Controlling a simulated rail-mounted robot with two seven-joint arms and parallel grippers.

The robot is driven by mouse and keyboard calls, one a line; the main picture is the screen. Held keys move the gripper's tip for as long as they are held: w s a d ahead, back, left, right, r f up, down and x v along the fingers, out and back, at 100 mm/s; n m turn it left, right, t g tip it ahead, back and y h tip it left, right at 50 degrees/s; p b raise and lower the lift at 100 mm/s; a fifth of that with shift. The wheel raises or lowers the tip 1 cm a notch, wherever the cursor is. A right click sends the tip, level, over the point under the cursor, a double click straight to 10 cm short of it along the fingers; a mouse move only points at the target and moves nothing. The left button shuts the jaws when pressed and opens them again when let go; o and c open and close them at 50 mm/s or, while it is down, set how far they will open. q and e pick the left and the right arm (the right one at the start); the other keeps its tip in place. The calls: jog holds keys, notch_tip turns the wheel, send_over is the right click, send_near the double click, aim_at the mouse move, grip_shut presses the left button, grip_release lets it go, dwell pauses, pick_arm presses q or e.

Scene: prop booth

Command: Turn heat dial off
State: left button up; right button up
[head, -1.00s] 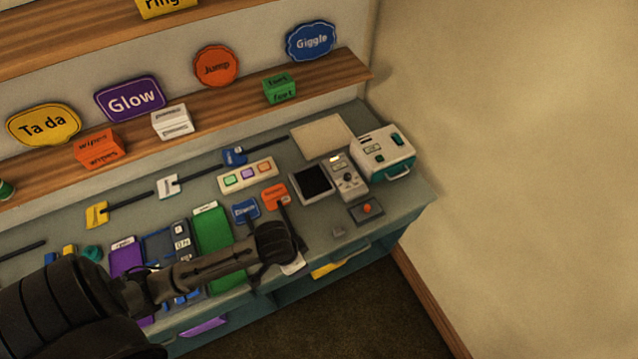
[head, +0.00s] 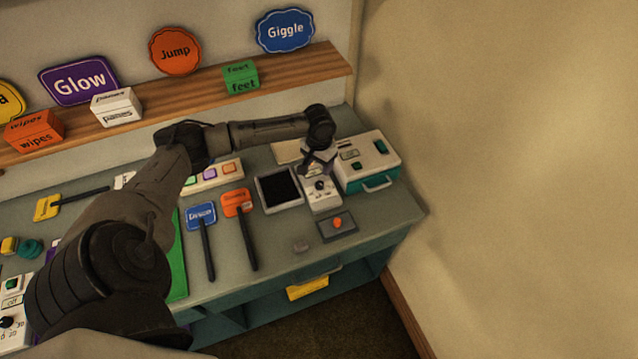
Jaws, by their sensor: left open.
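A white control panel (head: 322,204) stands upright or slightly tilted on the counter, beside a dark screen. A small black dial (head: 319,185) is on its face; its label and pointer are too small to read. My left gripper (head: 308,170) points down over the upper part of this panel, just above the dial. It is open, and I cannot tell whether it touches the panel. A second white panel with a black dial (head: 7,322) and an "off" label shows at the lower left edge, partly cut off. My right gripper is out of view.
A teal and white box (head: 368,166) stands close on the panel's right. A dark screen (head: 279,190) is on its left, and a red-button box (head: 337,224) is in front. Orange and blue paddles (head: 237,204) lie further left. The counter's front right is mostly clear.

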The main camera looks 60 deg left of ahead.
aim_at(319, 183)
pick_arm(q)
notch_tip(319, 183, down, 10)
jog(key=shift+r, duration=0.1)
dwell(0.4)
jog(key=c, duration=0.9)
